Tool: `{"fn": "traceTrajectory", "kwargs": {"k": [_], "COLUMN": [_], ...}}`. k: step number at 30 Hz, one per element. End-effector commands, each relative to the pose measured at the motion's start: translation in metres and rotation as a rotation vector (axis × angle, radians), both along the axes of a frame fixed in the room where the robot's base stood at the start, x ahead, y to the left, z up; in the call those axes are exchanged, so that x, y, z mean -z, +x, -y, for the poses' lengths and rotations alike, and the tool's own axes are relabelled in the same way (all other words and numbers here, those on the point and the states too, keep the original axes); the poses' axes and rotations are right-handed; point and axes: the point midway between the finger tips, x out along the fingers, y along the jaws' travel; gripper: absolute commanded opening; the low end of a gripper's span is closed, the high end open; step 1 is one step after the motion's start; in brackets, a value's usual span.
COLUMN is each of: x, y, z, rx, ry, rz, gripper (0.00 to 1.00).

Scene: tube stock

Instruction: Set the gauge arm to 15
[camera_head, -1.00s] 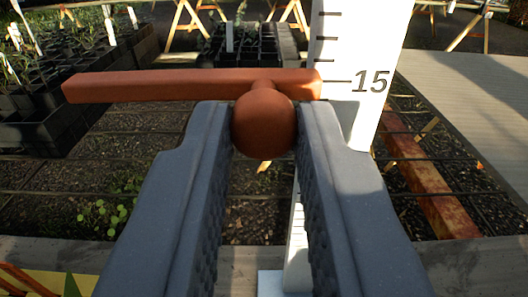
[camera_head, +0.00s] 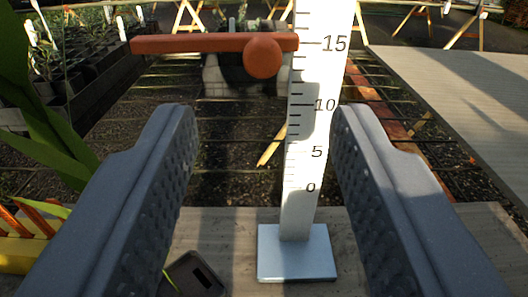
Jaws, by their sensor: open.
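The white gauge post (camera_head: 309,150) stands upright on a pale square base (camera_head: 296,254). Its printed scale shows 0, 5, 10 and 15. The orange-red gauge arm (camera_head: 190,43) lies level across the post's upper left side, its right end beside the 15 mark. A round knob (camera_head: 263,57) of the same colour sits on the arm near the post. My gripper (camera_head: 264,120) is open and empty, its two dark fingers wide apart. The fingertips are below the knob and apart from it in the picture, with the post's lower part showing between the fingers.
Black plant trays (camera_head: 85,75) stand at the back left. Green leaves (camera_head: 40,120) rise close on the left. A dark device (camera_head: 193,275) lies on the wooden surface left of the base. A grey boarded walkway (camera_head: 460,90) runs along the right.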

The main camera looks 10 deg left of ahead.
Motion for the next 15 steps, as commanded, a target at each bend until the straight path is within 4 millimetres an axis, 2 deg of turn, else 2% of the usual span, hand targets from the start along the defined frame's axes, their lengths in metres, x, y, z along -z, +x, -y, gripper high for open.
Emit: {"fn": "traceTrajectory", "kwargs": {"k": [3,9,15], "x": [0.002,0.000,0.002], "y": [-0.021,-0.049,-0.063], "z": [0.005,0.011,0.013], "rx": [0.002,0.002,0.000], "ry": [0.001,0.002,0.000], "rz": [-0.007,-0.002,-0.004], "gripper": [0.41,0.41,0.41]}}
